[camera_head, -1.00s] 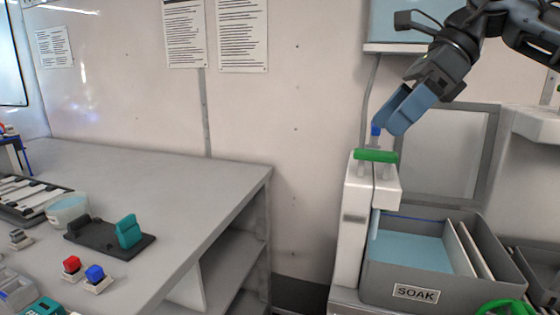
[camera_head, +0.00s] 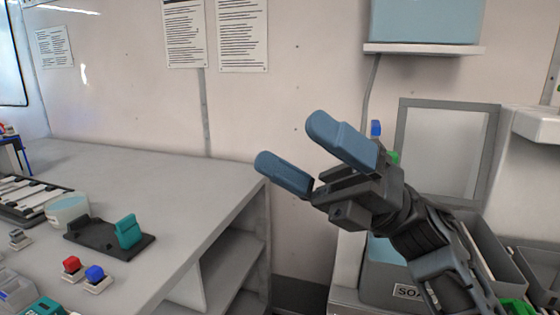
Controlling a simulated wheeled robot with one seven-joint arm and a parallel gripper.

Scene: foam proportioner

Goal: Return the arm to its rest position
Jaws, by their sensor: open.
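My gripper (camera_head: 296,150) is open and empty, with its two blue fingers spread apart and pointing up and left. It is in the air, right of the grey bench and in front of the white dispenser. My arm reaches it from the lower right and hides most of the dispenser and part of the SOAK bin. The blue tip (camera_head: 376,128) and part of the green handle (camera_head: 393,157) of the dispenser show just behind the gripper.
The grey bench (camera_head: 190,180) at left carries a black stand with a teal clip (camera_head: 128,231), a red button (camera_head: 72,264), a blue button (camera_head: 95,273) and a tub (camera_head: 68,209). The SOAK bin (camera_head: 380,284) stands at lower right. A shelf (camera_head: 424,49) with a light blue box is above.

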